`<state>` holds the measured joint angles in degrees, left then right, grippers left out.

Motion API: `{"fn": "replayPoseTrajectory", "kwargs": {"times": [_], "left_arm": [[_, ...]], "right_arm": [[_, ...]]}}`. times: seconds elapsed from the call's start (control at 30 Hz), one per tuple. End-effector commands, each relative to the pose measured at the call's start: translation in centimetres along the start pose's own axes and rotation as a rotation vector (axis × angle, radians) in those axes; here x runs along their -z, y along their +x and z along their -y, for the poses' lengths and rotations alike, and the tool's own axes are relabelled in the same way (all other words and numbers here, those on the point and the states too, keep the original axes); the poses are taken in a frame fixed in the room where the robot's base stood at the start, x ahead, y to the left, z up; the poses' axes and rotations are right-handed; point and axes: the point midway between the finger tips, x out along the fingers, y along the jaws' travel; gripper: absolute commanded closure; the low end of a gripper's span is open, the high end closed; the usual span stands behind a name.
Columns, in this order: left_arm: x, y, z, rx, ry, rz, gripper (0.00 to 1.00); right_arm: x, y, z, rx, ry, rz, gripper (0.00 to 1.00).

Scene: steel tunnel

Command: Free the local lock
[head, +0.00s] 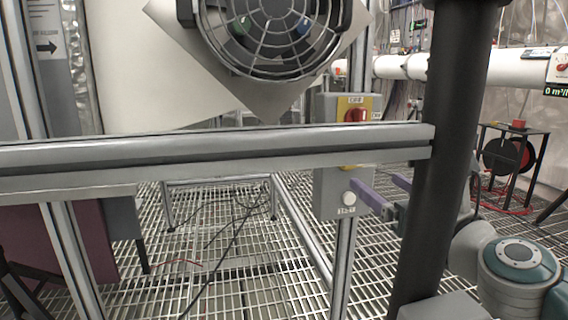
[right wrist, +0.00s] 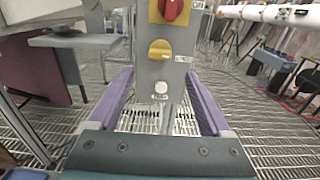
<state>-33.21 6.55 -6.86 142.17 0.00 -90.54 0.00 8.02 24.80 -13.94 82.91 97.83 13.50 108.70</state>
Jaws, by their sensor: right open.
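A grey control box (head: 328,108) is mounted on an upright post, partly behind a horizontal rail in the head view. It carries a red rotary knob on a yellow plate (head: 355,115), a yellow knob (right wrist: 160,49) below it and a white button (head: 348,198) lowest, with a small label under the button. In the head view the rail hides most of the yellow knob. My right gripper (head: 376,184) has purple fingers, open and empty, pointing at the lower box. In the right wrist view the white button (right wrist: 161,88) shows between the fingers. My left gripper is out of view.
The horizontal metal rail (head: 230,150) crosses in front of the box. A round caged fan (head: 275,35) hangs above. A black cable reel (head: 508,155) stands at the right. Grating floor (head: 240,250) with loose cables lies below.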

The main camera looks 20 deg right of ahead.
Motion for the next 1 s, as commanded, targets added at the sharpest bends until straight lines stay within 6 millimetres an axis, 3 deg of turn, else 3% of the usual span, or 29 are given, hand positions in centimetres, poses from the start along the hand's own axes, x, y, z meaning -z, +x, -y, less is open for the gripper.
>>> {"fn": "replayPoseTrajectory", "kwargs": {"times": [0.3,0.5,0.93,1.0], "left_arm": [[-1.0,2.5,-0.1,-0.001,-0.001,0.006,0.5],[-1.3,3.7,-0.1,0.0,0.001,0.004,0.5],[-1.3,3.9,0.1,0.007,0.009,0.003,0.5],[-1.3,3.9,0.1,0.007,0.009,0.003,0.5]], "right_arm": [[0.2,5.5,0.0,0.001,-0.001,0.004,0.18],[0.2,7.7,0.0,-0.001,-0.001,0.003,0.18],[-0.1,8.4,0.0,0.0,0.0,0.001,0.18],[-0.1,8.4,0.0,0.0,0.0,0.001,0.25]]}}
